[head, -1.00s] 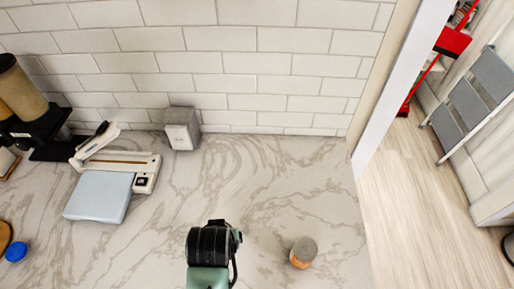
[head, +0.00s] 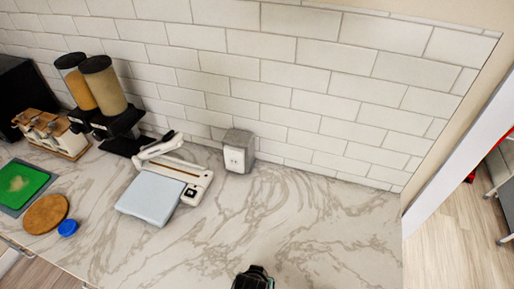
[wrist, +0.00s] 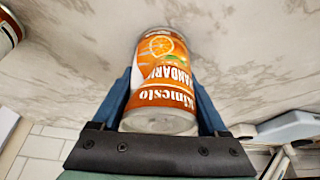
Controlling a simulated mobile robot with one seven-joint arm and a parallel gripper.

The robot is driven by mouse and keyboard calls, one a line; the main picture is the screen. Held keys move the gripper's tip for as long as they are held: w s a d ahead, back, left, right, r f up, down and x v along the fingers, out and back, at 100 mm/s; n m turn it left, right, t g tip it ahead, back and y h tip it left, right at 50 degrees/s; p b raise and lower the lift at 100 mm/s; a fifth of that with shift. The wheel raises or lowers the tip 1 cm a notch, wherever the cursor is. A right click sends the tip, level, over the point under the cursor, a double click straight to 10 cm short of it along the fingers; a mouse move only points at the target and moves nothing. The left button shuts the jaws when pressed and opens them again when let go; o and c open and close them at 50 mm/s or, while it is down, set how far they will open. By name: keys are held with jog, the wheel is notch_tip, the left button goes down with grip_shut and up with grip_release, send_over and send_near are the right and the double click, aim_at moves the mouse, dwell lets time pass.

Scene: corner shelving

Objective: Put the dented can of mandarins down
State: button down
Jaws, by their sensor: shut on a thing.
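The can of mandarins (wrist: 163,75) shows in the wrist view, with an orange and white label and a silver rim. My gripper (wrist: 163,80) is shut on it, with one blue finger on each side. No dent shows clearly on the side facing the camera. The marble counter (wrist: 255,50) is behind the can. I cannot tell whether the can touches it. In the head view only a dark part of my arm shows at the bottom edge; the can is not visible there.
Another can (wrist: 6,32) is cut off at the wrist view's left edge. On the counter are a vacuum sealer (head: 150,198), a grey-white box (head: 238,152), dispensers (head: 104,85), a round board (head: 45,214) and a blue lid (head: 67,228). Bare counter (head: 320,225) lies at the right.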

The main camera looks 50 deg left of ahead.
jog(key=shift+w, duration=0.1)
grip_release()
jog(key=shift+f, duration=0.15)
jog(key=v, duration=1.2)
jog(key=shift+b, duration=0.3)
